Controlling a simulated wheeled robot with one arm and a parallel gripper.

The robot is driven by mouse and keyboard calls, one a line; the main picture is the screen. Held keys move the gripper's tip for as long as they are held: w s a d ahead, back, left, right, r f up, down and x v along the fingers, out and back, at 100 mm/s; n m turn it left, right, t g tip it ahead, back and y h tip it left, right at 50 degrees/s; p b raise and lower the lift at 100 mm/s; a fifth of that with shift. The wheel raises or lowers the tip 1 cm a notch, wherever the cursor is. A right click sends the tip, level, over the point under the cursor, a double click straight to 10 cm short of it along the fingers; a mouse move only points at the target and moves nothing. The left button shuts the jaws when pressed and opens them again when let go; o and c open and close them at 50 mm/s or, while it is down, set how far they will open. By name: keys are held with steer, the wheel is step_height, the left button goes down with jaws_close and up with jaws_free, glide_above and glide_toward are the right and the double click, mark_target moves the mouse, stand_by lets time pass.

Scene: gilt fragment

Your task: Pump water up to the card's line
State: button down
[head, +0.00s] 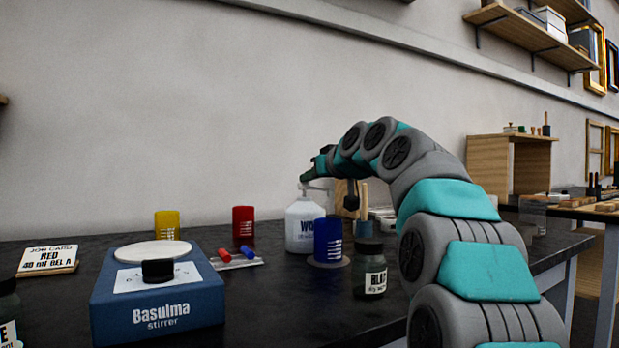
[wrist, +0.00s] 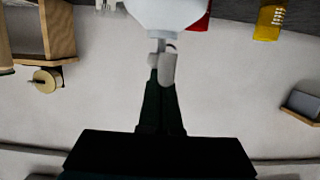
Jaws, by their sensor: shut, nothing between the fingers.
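The white pump bottle (head: 301,232), its label starting "WA", stands upright at the back of the dark bench. My gripper (head: 309,177) is shut, with its fingertips at the pump head; whether they press on it I cannot tell. In the wrist view, my closed fingers (wrist: 162,85) line up with the grey pump head (wrist: 163,62), above the bottle (wrist: 165,12). The blue beaker (head: 328,241), with white marks, stands on a round grey pad right of the bottle. Its water level is hidden.
Red (head: 243,226) and yellow (head: 167,225) beakers stand at the back. A blue stirrer (head: 155,305) fills the front left. Red and blue pens (head: 236,257) lie between. A dark jar (head: 369,270) stands in front of the blue beaker, near my arm.

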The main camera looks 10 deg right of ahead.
mark_target(309, 186)
step_height(309, 186, up, 4)
steer(key=p, duration=0.3)
steer(key=shift+r, duration=0.15)
steer(key=b+v, duration=0.1)
steer(key=v, duration=0.9)
stand_by(1.9)
steer(key=r+p, duration=0.1)
steer(key=p, duration=0.4)
steer(key=shift+d+r, duration=0.1)
steer(key=shift+r, duration=0.2)
steer(key=shift+w+f, duration=0.15)
